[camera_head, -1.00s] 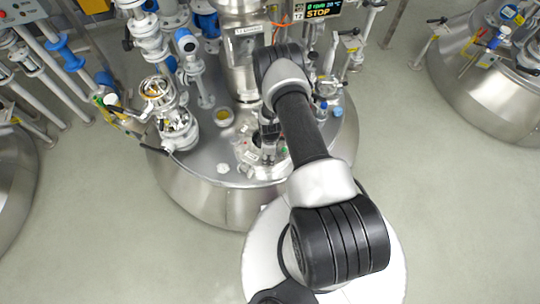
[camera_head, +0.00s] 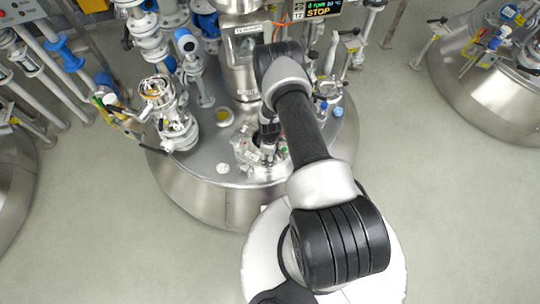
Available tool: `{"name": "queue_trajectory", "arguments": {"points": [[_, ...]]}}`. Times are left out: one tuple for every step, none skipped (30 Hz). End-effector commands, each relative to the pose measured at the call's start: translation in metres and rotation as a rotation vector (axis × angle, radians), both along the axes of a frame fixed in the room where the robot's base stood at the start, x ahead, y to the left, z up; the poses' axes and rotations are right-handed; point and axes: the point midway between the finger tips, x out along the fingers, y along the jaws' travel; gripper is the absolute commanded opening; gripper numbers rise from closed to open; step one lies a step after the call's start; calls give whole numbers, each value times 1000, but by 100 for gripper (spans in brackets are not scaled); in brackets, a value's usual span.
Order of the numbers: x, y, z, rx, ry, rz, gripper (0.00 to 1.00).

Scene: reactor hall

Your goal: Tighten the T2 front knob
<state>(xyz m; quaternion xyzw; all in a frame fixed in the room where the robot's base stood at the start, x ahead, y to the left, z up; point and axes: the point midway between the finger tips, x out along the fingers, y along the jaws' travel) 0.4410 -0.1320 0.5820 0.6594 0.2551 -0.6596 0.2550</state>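The steel reactor vessel (camera_head: 205,195) stands in the middle with pipes and fittings on its lid. My gripper (camera_head: 268,150) points down at the front of the lid, beside a light metal fitting with small knob-like parts (camera_head: 245,148). My arm and gripper partly cover this spot. I cannot tell which part is the T2 front knob, or whether the gripper touches it. The fingers are too small and dark to show whether they are open or shut.
A glass and metal fitting (camera_head: 170,115) rises on the lid's left. A display (camera_head: 318,10) reading STOP sits behind. Blue-capped fittings (camera_head: 330,108) stand right of my arm. Another vessel (camera_head: 490,90) is at the right. Grey floor (camera_head: 440,210) is clear at the front right.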

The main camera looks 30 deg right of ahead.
Motion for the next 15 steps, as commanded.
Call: {"name": "queue_trajectory", "arguments": {"points": [[0,0,0,0,0,0,56],[0,0,0,0,0,0,58],[0,0,0,0,0,0,60],[0,0,0,0,0,0,62],[0,0,0,0,0,0,62],[0,0,0,0,0,0,62],[0,0,0,0,0,0,62],[0,0,0,0,0,0,62],[0,0,0,0,0,0,62],[0,0,0,0,0,0,62],[0,0,0,0,0,0,62],[0,0,0,0,0,1,62],[0,0,0,0,0,1,62],[0,0,1,-1,-1,1,62],[1,0,4,0,-1,1,62]]}}
